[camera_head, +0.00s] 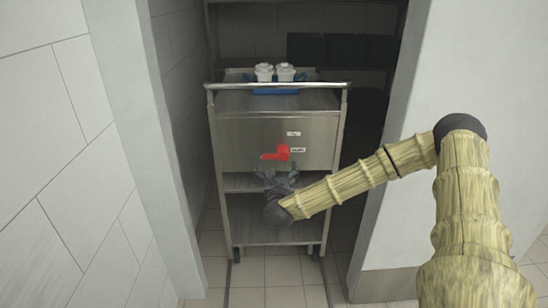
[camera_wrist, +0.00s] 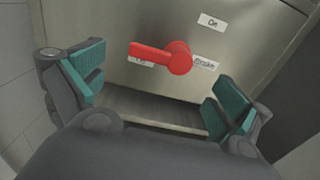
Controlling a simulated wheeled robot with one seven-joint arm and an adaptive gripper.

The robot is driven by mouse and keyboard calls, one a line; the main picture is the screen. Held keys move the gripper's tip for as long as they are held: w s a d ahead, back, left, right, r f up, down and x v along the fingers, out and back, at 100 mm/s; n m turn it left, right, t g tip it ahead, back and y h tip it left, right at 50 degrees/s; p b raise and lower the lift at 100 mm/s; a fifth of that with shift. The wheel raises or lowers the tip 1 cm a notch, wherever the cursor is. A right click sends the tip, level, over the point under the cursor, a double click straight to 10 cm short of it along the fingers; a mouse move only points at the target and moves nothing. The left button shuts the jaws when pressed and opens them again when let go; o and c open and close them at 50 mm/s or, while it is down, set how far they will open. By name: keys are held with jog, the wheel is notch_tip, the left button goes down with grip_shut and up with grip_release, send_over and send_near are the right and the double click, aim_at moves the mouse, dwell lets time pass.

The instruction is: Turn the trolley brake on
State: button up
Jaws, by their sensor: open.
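The metal trolley (camera_head: 229,139) stands in a narrow opening. Its red brake lever (camera_head: 276,154) is on the front panel, with the handle pointing left. In the wrist view the red lever (camera_wrist: 165,57) covers part of a label at its left; a label reading "On" (camera_wrist: 212,22) is above right and one that seems to read "Brake" (camera_wrist: 206,63) is at its right. My gripper (camera_head: 280,176) is just below the lever. In the wrist view my gripper (camera_wrist: 158,88) is open and empty, its teal pads on either side, apart from the lever.
White cups (camera_head: 275,73) stand on a blue tray (camera_head: 275,91) on the trolley top. A handle bar (camera_head: 277,86) runs along the top front. A tiled wall (camera_head: 45,130) is at left and a pale wall (camera_head: 400,170) at right. Tiled floor is free in front.

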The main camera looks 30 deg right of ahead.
aim_at(274, 157)
jog(key=x, duration=0.8)
jog(key=shift+w+d, duration=0.15)
jog(key=shift+w, duration=0.2)
jog(key=shift+c, duration=0.2)
jog(key=c, duration=1.3)
